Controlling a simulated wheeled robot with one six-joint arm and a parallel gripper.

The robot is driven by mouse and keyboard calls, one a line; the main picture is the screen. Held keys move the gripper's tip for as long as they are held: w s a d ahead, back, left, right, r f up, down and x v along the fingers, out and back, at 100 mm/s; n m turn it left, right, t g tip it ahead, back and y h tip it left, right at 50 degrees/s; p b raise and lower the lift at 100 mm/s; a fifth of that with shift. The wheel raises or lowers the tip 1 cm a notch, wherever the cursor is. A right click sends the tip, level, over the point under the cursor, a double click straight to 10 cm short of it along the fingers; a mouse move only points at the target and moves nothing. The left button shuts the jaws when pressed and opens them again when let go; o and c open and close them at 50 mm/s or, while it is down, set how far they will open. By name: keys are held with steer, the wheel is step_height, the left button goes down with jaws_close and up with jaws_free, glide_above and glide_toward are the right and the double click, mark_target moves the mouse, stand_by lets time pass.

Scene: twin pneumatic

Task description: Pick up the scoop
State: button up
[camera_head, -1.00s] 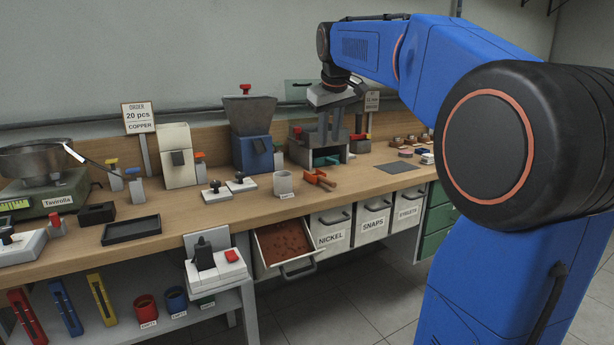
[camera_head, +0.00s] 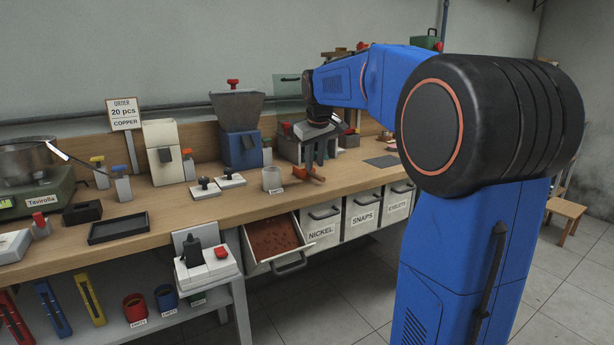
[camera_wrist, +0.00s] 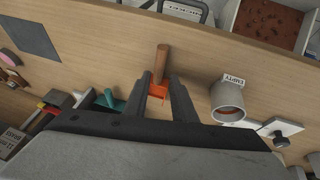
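The scoop (camera_head: 315,178) lies on the wooden workbench (camera_head: 215,205), just right of a grey cup. In the wrist view, its brown handle (camera_wrist: 162,58) points toward the bench's front edge, and its orange part (camera_wrist: 158,91) shows between my fingers. The rest of the scoop is hidden by my gripper. My gripper (camera_head: 314,164) points down over the scoop. In the wrist view, its two fingers (camera_wrist: 160,76) are apart, one on each side of the scoop. I cannot tell whether they touch it.
The grey cup (camera_head: 272,179), labelled empty, stands close to the left of my gripper. An open drawer (camera_head: 275,236) of copper-coloured pieces juts out below the bench edge. A grey press (camera_head: 290,145) stands behind. Bench space in front of the scoop is clear.

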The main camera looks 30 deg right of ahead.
mark_target(314, 174)
steer(key=x, duration=0.5)
steer(key=shift+d, duration=0.1)
jaws_close()
